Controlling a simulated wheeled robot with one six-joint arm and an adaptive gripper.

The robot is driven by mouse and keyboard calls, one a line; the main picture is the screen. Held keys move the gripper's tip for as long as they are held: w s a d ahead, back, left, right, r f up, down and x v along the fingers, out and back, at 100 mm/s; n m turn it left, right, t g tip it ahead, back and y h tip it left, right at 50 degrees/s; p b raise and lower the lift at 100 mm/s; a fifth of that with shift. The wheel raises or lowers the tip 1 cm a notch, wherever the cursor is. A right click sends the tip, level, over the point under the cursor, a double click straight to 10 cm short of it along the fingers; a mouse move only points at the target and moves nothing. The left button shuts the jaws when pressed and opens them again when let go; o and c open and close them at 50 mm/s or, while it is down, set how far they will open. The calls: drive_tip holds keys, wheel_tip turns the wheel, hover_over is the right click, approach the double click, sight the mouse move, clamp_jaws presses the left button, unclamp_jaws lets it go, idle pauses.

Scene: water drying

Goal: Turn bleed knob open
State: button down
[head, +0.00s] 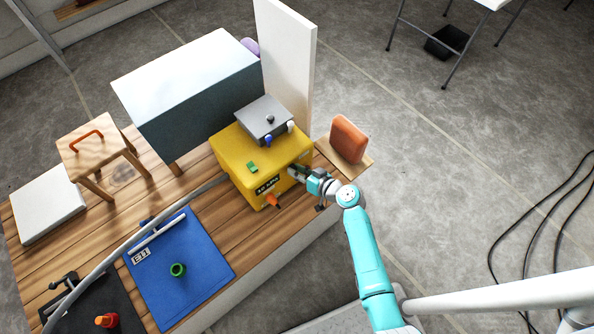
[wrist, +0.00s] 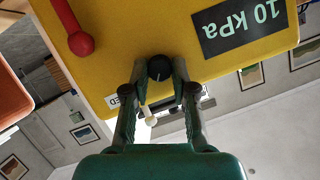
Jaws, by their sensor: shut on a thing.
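The yellow box (head: 232,148) stands on the wooden bench, and its front face fills the upper wrist view (wrist: 130,30). The small round black bleed knob (wrist: 159,67) sits at the lower edge of that face, beside a partly covered label ending in "ED" (wrist: 113,101). My gripper (head: 296,172) is at the right part of the box front. In the wrist view my gripper (wrist: 159,77) has its fingertips on both sides of the knob, closed on it. A pale-tipped piece (wrist: 151,118) shows between the fingers. In the head view my gripper hides the knob.
A dark "10 kPa" plate (wrist: 240,28) and a red handle (wrist: 79,38) are on the same face. A grey box (head: 262,113) sits on top of the yellow box. An orange block (head: 348,138) stands close right of my gripper. A hose (head: 150,220) crosses the bench.

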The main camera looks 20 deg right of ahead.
drive_tip(key=m+y, duration=0.1)
drive_tip(key=m, duration=0.1)
drive_tip(key=m+y, duration=0.2)
drive_tip(key=m, duration=0.1)
drive_tip(key=m+y, duration=0.1)
drive_tip(key=m, duration=0.1)
drive_tip(key=shift+d+f+m+y, duration=0.25)
drive_tip(key=shift+f+m+y, duration=0.1)
drive_tip(key=shift+m+y, duration=0.05)
drive_tip(key=shift+w+t, duration=0.1)
drive_tip(key=shift+t, duration=0.2)
idle(0.3)
drive_tip(key=c, duration=0.9)
unclamp_jaws()
drive_tip(key=shift+c, duration=0.2)
drive_tip(key=shift+d, duration=0.1)
drive_tip(key=v, duration=1.2)
